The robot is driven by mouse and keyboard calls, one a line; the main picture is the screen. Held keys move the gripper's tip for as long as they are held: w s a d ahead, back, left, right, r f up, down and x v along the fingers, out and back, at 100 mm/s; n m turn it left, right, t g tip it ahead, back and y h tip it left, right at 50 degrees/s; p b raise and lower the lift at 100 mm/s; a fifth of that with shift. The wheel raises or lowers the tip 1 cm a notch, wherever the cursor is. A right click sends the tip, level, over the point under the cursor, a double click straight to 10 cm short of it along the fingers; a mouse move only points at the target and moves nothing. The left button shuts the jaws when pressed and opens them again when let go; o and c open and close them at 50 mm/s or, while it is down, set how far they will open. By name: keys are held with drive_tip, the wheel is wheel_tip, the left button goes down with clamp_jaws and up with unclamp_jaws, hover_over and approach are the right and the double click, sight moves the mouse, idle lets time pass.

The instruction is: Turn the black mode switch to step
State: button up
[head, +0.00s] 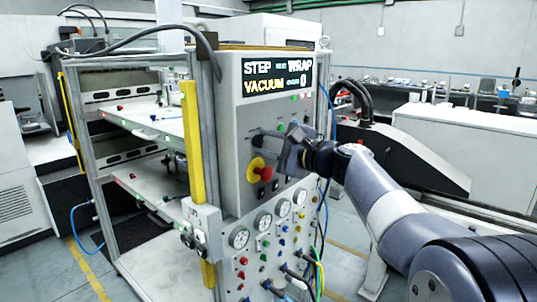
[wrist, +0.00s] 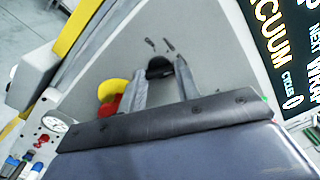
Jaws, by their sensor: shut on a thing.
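The black mode switch (wrist: 158,67) is on the grey panel face, between the fingertips of my gripper (wrist: 160,70) in the wrist view. My gripper is shut on it. In the head view my gripper (head: 276,141) reaches the panel from the right, and its fingers largely hide the switch. Two small dark marks show on the panel just above the switch in the wrist view; I cannot read them. The switch's exact angle is hard to tell. The display (head: 278,77) above reads STEP, WRAP, VACUUM and 0.
A red mushroom button on a yellow plate (head: 258,171) sits just below the switch, close to my fingers. Several gauges (head: 263,221) and coloured buttons lie lower down. A yellow post (head: 193,140) stands left of the panel. Blue hoses hang at its right edge.

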drive_tip(key=shift+n, duration=0.3)
drive_tip(key=o, duration=1)
drive_tip(key=shift+c, duration=0.2)
drive_tip(key=b+v, duration=0.2)
drive_tip(key=v, duration=0.9)
drive_tip(key=shift+a, duration=0.15)
drive_tip(key=p+x, duration=0.2)
drive_tip(key=x, duration=0.9)
drive_tip(key=shift+r, duration=0.1)
drive_tip(key=shift+f, duration=0.2)
